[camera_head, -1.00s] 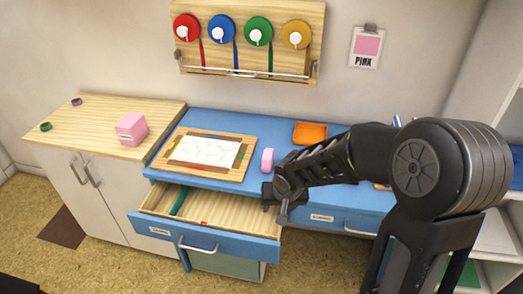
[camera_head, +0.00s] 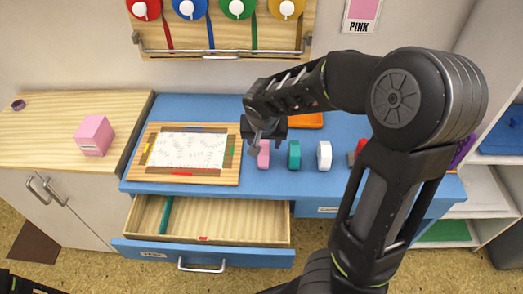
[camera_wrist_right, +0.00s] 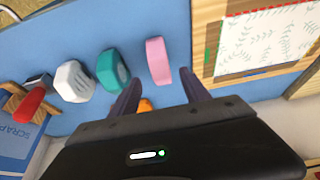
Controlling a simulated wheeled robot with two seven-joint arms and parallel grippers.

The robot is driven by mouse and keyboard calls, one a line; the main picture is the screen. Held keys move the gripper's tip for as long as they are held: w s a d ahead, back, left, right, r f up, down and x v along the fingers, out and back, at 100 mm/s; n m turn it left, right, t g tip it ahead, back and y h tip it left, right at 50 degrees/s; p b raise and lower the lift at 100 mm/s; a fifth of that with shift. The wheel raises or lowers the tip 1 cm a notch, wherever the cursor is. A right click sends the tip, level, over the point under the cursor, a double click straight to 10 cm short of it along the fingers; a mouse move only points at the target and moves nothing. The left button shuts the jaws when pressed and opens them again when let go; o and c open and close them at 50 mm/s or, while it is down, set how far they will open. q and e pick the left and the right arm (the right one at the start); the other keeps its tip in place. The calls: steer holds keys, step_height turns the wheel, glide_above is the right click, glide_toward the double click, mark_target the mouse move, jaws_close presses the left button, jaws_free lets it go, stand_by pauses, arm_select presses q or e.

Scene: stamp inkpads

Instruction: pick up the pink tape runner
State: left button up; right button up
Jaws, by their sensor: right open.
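The pink tape runner (camera_head: 263,154) stands on the blue desk, just right of the framed paper. It also shows in the right wrist view (camera_wrist_right: 158,60), ahead of the fingertips and roughly between their lines. My right gripper (camera_head: 266,144) is above and at the tape runner's back end, partly covering it in the head view. Its two fingers (camera_wrist_right: 160,90) are apart with nothing between them. The tape runner still rests on the desk.
A teal tape runner (camera_head: 294,155) and a white one (camera_head: 324,156) stand close to the right. The framed paper (camera_head: 188,150) lies to the left. An open drawer (camera_head: 215,200) sticks out below. An orange tray (camera_head: 305,121) is behind. A pink box (camera_head: 94,135) stands on the left cabinet.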

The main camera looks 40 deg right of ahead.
mark_target(264, 150)
steer(key=shift+x, duration=1.4)
steer(key=x, duration=0.5)
steer(key=shift+w, duration=0.15)
steer(key=shift+c, duration=0.4)
jaws_close()
